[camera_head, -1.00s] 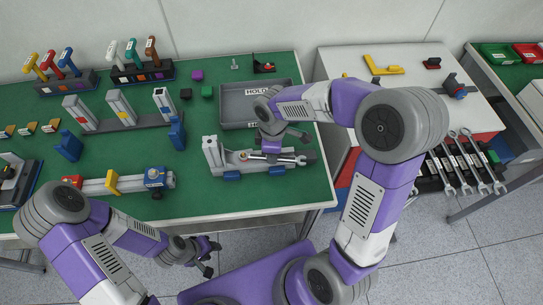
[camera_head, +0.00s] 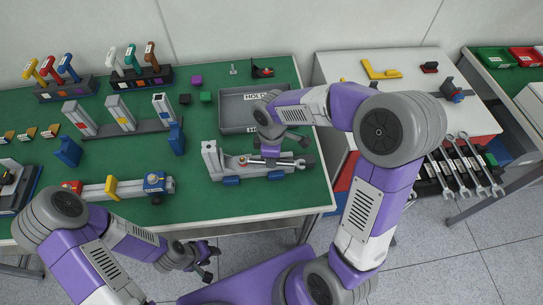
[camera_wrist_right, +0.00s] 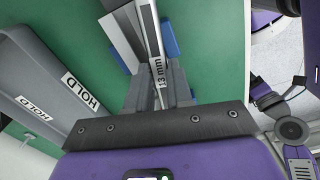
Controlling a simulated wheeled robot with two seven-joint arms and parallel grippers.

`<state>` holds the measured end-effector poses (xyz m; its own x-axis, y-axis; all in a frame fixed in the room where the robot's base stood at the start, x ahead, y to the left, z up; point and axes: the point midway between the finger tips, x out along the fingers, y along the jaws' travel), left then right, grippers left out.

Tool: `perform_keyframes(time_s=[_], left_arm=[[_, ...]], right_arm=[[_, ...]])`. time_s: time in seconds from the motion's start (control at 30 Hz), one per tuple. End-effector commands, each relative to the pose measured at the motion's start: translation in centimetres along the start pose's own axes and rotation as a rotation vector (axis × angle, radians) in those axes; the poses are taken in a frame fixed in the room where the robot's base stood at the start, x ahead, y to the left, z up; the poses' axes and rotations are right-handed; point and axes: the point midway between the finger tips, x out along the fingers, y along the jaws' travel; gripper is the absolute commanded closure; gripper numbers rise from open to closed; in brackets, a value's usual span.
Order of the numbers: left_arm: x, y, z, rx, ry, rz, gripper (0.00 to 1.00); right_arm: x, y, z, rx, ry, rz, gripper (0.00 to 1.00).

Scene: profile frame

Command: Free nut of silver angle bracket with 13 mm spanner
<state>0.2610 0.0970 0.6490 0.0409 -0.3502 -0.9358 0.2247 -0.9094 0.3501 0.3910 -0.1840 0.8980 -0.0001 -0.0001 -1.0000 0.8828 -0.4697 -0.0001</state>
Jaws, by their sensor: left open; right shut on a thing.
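A silver aluminium profile assembly (camera_head: 211,161) stands on the green bench, with an upright post at its left end and a horizontal rail held by blue supports. The spanner (camera_head: 272,161) lies along this rail; its "13 mm" label (camera_wrist_right: 158,72) is readable in the right wrist view. My right gripper (camera_head: 290,153) is shut on the spanner above the rail. The spanner's left end is at a small fitting near the post; I cannot tell whether it seats on the nut. The silver angle bracket is too small to make out clearly. My left gripper (camera_head: 207,256) is open and empty, off the bench's front edge.
A grey tray marked HOLD (camera_head: 233,127) sits just behind the assembly. Another profile with a yellow piece (camera_head: 112,187) lies to its left. Several spanners (camera_head: 462,165) hang on a rack at right. The bench's front middle is clear.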

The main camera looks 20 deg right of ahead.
Motion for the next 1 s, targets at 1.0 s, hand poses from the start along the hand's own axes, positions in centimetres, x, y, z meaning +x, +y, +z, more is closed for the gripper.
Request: perform_keyframes(time_s=[1.0], left_arm=[[-4.0,1.5,0.2,0.0,0.0,0.0,0.57]], right_arm=[[-4.9,0.0,0.0,0.0,0.001,0.001,1.0]])
